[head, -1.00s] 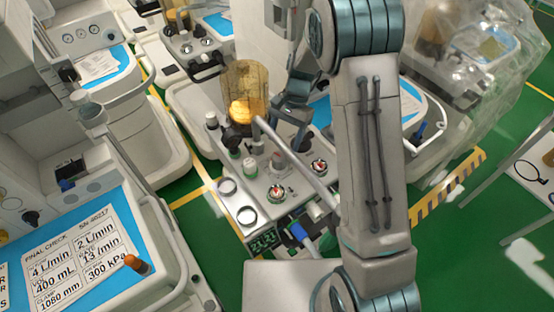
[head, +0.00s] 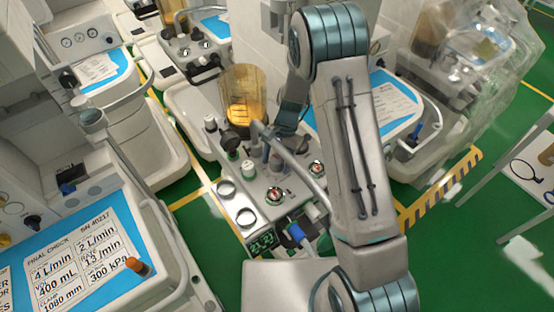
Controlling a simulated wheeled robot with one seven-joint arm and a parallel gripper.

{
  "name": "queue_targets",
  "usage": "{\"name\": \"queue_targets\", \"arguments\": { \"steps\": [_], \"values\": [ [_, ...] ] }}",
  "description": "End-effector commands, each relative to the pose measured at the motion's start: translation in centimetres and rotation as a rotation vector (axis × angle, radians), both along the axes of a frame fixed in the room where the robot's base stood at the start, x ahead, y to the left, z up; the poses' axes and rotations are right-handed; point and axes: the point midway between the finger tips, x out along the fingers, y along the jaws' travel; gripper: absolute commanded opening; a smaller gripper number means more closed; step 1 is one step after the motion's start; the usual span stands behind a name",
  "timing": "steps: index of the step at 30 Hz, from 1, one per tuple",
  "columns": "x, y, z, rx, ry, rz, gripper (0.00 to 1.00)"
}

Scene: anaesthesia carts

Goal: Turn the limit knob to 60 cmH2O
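The cart in front of me has a light grey control panel (head: 228,168) with several knobs, and I cannot read which one is the limit knob. Two round dials with red marks show, one near the front (head: 275,195) and one farther right (head: 317,168). A dark knob (head: 237,133) sits below the amber bellows. My gripper (head: 274,150) points down over the panel's back right part. Its fingers are small and partly behind the grey hose, so their opening and any contact are unclear.
The clear bellows canister (head: 243,95) rises just left of my gripper. A grey hose (head: 300,172) crosses the panel. Another cart with a final check card (head: 80,250) stands at the left. A plastic-covered cart (head: 460,65) stands at the right. Green floor lies between.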

Motion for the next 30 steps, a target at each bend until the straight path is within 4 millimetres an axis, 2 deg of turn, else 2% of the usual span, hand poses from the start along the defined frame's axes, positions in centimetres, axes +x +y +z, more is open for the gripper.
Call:
{"name": "queue_targets", "arguments": {
  "steps": [1, 3, 4, 17, 30],
  "values": [
    [0.0, 0.0, 0.01, 0.0, 0.0, 0.0, 0.43],
    [0.01, 0.0, 0.02, 0.0, 0.0, 0.0, 0.24],
    [0.01, 0.0, 0.02, 0.0, 0.0, 0.0, 0.18],
    [0.03, -0.01, -0.1, 0.0, -0.001, -0.073, 0.18],
    [0.07, 0.02, -0.1, 0.001, -0.002, -0.418, 0.18]
  ]
}}
